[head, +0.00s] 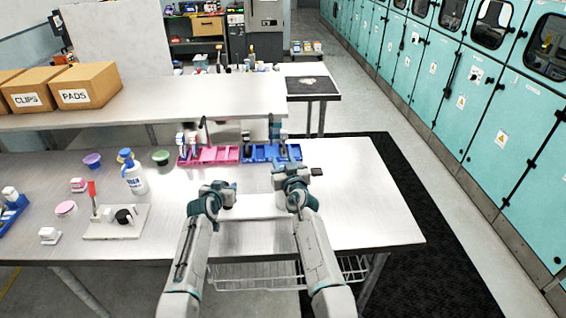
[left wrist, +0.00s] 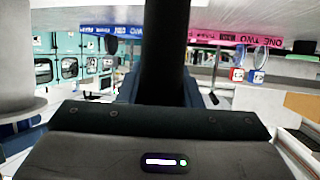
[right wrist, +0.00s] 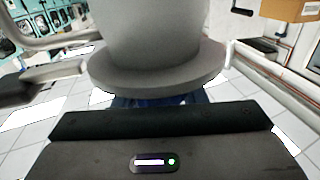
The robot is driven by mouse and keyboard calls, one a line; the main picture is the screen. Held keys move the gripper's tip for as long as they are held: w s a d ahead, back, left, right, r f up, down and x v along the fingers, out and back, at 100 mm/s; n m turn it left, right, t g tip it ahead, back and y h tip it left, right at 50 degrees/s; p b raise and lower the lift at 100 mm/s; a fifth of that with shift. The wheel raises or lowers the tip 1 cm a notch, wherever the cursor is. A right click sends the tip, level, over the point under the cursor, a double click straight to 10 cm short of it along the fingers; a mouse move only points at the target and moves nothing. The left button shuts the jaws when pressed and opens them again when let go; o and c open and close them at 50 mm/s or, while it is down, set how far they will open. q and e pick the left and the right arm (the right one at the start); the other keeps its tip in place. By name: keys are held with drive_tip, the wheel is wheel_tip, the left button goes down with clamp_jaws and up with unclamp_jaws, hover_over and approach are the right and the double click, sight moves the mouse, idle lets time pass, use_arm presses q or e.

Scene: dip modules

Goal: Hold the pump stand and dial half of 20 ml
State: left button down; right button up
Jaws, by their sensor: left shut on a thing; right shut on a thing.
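A blue-and-white bottle (head: 134,178) stands behind the stand. A pink tray (head: 222,156) and a blue tray (head: 262,154) lie along the table's back. Cups and small items crowd the left. The table's right side (head: 370,220) is clear.

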drive_tip(key=shift+f, duration=0.1)
idle(0.3)
drive_tip(key=o, duration=1)
drive_tip(key=shift+n+y, duration=0.3)
drive_tip(key=shift+y, duration=0.3)
drive_tip(key=shift+a+n+g+y, duration=0.1)
drive_tip(key=shift+n+g+y, duration=0.25)
drive_tip(key=shift+y, duration=0.25)
